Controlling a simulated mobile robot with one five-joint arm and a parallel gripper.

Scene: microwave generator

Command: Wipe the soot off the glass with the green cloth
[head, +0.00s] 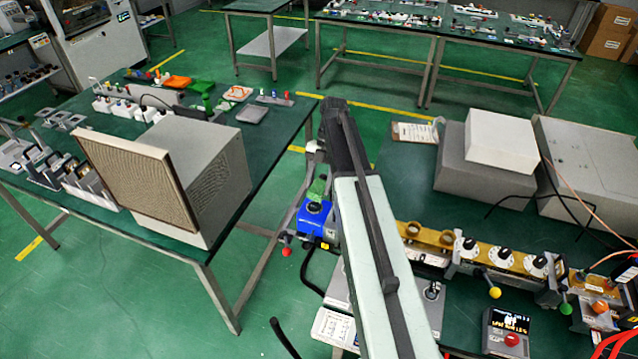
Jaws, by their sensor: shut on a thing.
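My arm reaches from the bottom edge up the middle of the head view and bends down at its far end. My gripper (317,170) is small and partly hidden beside the dark arm link. It is shut on a small green thing, which looks like the green cloth (318,187). The cloth is just above or against a blue unit (314,215) at the left edge of the right bench; I cannot tell if they touch. I cannot make out the glass or any soot; the arm may hide them.
The right bench (395,185) carries grey boxes (480,175), a brass dial row (500,258) and a small display box (508,330). The left bench (270,135) holds a large mesh-fronted box (140,185). A floor gap (270,280) separates the benches.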

